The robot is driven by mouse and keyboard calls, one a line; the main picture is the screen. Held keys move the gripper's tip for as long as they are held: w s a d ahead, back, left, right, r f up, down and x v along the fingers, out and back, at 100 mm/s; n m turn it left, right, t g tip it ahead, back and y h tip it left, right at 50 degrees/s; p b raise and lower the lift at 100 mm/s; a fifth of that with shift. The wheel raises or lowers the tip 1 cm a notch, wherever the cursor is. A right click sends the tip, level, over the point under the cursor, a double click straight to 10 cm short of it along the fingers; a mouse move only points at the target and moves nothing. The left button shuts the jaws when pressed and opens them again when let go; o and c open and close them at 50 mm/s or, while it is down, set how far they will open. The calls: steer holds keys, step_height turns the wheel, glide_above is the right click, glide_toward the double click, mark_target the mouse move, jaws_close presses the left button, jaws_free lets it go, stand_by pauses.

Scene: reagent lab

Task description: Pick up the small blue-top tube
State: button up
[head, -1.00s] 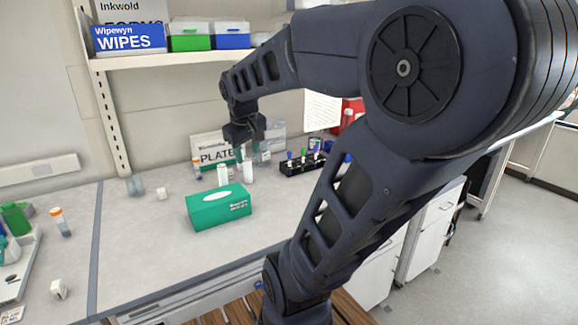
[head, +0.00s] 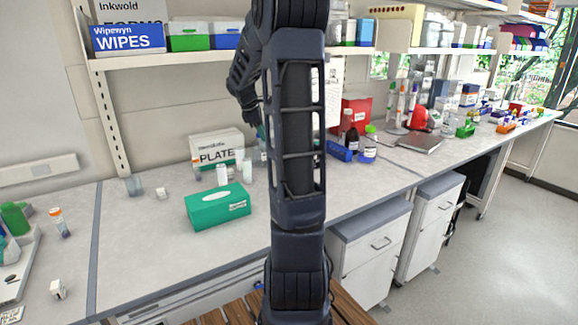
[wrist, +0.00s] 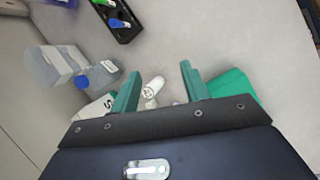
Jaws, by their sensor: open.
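In the wrist view, a small blue-top tube (wrist: 118,23) sits in a black rack (wrist: 128,32) at the top, beside a green-top tube (wrist: 104,3). In the head view my arm hides the rack. My gripper (wrist: 159,70) is open, its two teal fingers apart with nothing held between them. The rack lies beyond the fingertips, up and to the left in the wrist view. In the head view my gripper is mostly hidden behind my arm.
A white-capped bottle (wrist: 153,87) shows between the fingers, apparently below them. A clear bottle with a blue cap (wrist: 82,82) is left of them. A teal box (head: 218,206) stands on the bench, with a PLATE box (head: 215,147) behind. The wrist view shows bare bench right of the rack.

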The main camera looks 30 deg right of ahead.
steer(key=w+d+f+n, duration=0.3)
steer(key=w+d+f, duration=0.2)
steer(key=d, duration=0.2)
steer(key=w+d+f+n, duration=0.2)
steer(key=w+d+f, duration=0.2)
steer(key=d, duration=0.4)
steer(key=shift+g, duration=0.4)
steer(key=x, duration=1.1)
steer(key=shift+w+a+f, duration=0.1)
steer(key=shift+a+f, duration=0.05)
steer(key=shift+a, duration=0.2)
jaws_close()
